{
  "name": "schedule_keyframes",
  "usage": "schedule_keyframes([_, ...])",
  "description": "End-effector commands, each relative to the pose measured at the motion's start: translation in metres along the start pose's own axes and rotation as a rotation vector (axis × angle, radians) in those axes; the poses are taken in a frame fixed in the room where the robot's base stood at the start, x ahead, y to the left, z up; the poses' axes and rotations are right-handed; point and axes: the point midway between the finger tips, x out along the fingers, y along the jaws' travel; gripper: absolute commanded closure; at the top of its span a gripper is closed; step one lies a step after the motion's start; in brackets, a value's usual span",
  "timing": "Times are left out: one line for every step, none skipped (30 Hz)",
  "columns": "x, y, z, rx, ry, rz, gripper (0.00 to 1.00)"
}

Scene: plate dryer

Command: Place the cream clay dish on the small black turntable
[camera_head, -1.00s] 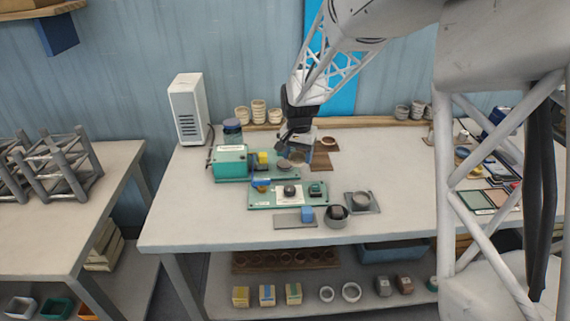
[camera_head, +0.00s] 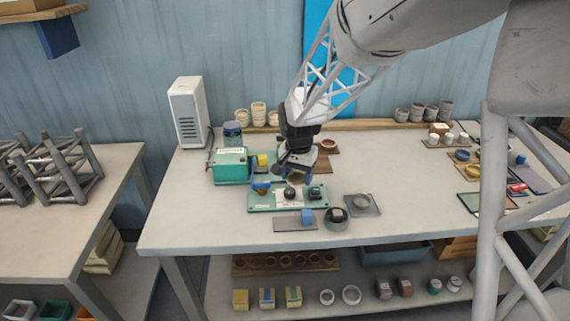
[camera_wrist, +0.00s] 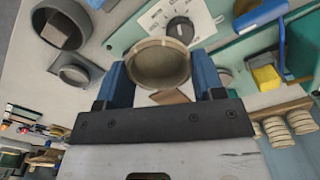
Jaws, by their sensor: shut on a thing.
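My gripper (camera_wrist: 162,80) is shut on the cream clay dish (camera_wrist: 160,66), a round, shallow, tan-cream dish held between the two blue fingers. In the head view my gripper (camera_head: 297,178) is over the back part of the green board, and the dish is mostly hidden there. A small black round piece, which looks like the turntable (camera_head: 290,194), sits on a white sheet on the green board, just in front of the gripper. It also shows in the wrist view (camera_wrist: 180,29), just beyond the dish's rim. The dish appears apart from it; the height gap is unclear.
A blue block (camera_head: 307,216) and a grey bowl (camera_head: 336,223) with a dark block inside stand in front. A grey plate (camera_head: 375,210) bearing a round piece lies to the right. A teal box (camera_head: 231,166) stands left.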

Motion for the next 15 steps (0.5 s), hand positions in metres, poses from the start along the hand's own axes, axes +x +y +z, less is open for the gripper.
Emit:
schedule_keyframes([0.000,-0.001,-0.002,0.000,0.000,0.000,0.61])
schedule_keyframes([0.001,-0.002,-0.003,0.000,0.000,0.000,0.61])
schedule_keyframes([0.001,-0.004,-0.005,0.000,-0.001,0.001,0.61])
schedule_keyframes([0.001,-0.005,-0.007,0.000,-0.001,0.001,0.61])
schedule_keyframes([0.002,-0.006,-0.009,0.000,-0.001,0.001,0.61])
schedule_keyframes([0.002,-0.008,-0.012,0.000,-0.001,0.001,0.61])
schedule_keyframes([0.002,-0.010,-0.015,0.000,-0.001,0.001,0.61])
schedule_keyframes([0.002,-0.013,-0.018,0.000,-0.001,0.000,0.61])
schedule_keyframes([0.003,-0.015,-0.022,0.000,-0.001,0.001,0.61])
schedule_keyframes([0.003,-0.018,-0.025,0.000,-0.001,0.001,0.61])
schedule_keyframes([0.004,-0.020,-0.028,0.000,-0.001,0.000,0.61])
schedule_keyframes([0.004,-0.023,-0.033,0.000,0.000,0.000,0.61])
schedule_keyframes([0.004,-0.025,-0.036,0.000,0.000,0.000,0.61])
schedule_keyframes([0.005,-0.028,-0.039,0.000,0.000,0.000,0.61])
schedule_keyframes([0.005,-0.031,-0.043,0.000,0.000,0.000,0.61])
